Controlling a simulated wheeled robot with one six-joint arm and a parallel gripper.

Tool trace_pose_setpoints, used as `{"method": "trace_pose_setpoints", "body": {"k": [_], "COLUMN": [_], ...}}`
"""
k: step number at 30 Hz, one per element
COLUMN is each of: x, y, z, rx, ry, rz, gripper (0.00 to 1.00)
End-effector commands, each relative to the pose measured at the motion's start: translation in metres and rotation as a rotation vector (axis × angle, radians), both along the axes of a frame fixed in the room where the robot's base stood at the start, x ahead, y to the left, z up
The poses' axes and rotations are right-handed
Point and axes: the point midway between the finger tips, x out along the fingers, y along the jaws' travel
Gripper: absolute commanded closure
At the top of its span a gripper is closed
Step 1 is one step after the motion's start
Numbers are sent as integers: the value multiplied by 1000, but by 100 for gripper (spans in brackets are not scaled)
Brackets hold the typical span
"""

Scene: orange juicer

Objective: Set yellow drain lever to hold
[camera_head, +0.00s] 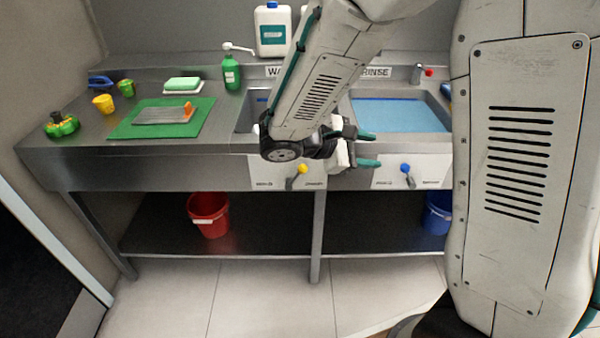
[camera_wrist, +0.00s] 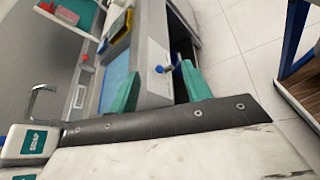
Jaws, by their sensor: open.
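The yellow drain lever (camera_head: 302,169) sits on a white labelled panel on the sink front, below the left basin (camera_head: 245,117). Its knob points up and to the right in the head view. The lever does not show in the wrist view. My gripper (camera_head: 368,150) is in front of the sink front, to the right of the yellow lever and slightly higher in the picture. Its teal fingers are apart with nothing between them. In the wrist view my gripper (camera_wrist: 160,88) faces the blue drain lever (camera_wrist: 160,69), which appears between the fingertips, beyond them.
The blue lever also shows in the head view (camera_head: 405,169), below the water-filled right basin (camera_head: 400,114). A red bucket (camera_head: 208,214) and a blue bucket (camera_head: 438,212) stand on the lower shelf. A green board (camera_head: 120,128) lies on the left counter. Floor in front is clear.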

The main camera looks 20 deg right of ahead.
Motion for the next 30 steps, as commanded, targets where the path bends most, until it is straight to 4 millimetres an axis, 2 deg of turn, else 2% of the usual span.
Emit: {"method": "trace_pose_setpoints", "body": {"k": [1,3,9,15,18,23,30], "x": [18,42,95,118,122,129,156], "y": [10,24,79,126,139,140,113], "z": [-16,-35,-102,-161,-178,-187,-186], "rx": [-66,-155,-371,-501,-531,-546,-545], "ry": [46,93,206,269,283,288,289], "rz": [82,196,530,778,844,879,877], "gripper": [51,51,51,51,51,51,51]}}
